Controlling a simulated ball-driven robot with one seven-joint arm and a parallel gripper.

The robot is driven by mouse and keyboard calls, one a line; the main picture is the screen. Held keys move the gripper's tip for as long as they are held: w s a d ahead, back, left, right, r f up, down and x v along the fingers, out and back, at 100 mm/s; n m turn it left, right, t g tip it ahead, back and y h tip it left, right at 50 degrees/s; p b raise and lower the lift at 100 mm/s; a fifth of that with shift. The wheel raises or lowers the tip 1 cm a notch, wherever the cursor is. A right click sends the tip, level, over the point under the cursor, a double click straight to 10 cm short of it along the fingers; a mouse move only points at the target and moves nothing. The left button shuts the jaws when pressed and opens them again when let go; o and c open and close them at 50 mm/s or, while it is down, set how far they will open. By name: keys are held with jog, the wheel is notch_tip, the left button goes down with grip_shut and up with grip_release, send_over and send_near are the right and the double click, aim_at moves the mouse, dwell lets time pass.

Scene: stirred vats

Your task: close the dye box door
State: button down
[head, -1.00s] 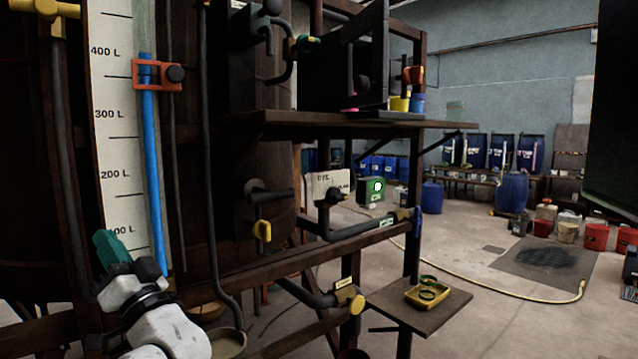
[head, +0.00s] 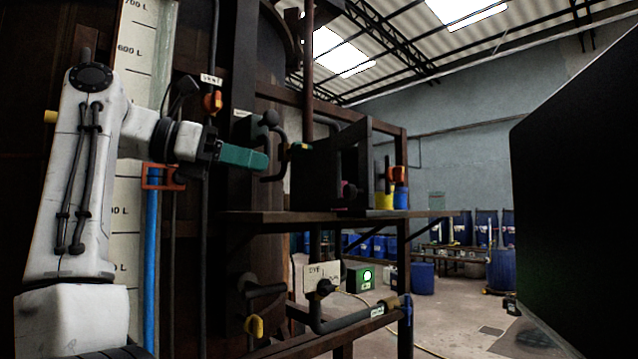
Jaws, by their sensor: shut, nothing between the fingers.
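The dye box (head: 314,178) is a dark box on the brown shelf (head: 300,216), right of the vat. Its door (head: 364,165) appears to be the dark upright panel that stands out from the box, so it looks open. A curved dark handle (head: 279,160) is at the left of the box. My gripper (head: 266,160) has teal fingers that are shut and empty. It points right at about the height of the box, with its tips close to the curved handle in the picture. I cannot tell whether they touch. The inside of the box is mostly hidden.
Yellow (head: 384,199) and blue (head: 401,197) pots stand on the shelf right of the door. A large dark panel (head: 580,200) fills the right side close by. Pipes and valves (head: 325,287) run below the shelf. Open floor lies beyond.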

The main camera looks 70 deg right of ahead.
jog(key=a+t+y, duration=0.1)
jog(key=t, duration=0.1)
send_near(346, 194)
jog(key=x, duration=0.6)
jog(key=shift+d, duration=0.2)
jog(key=shift+s+f, duration=0.1)
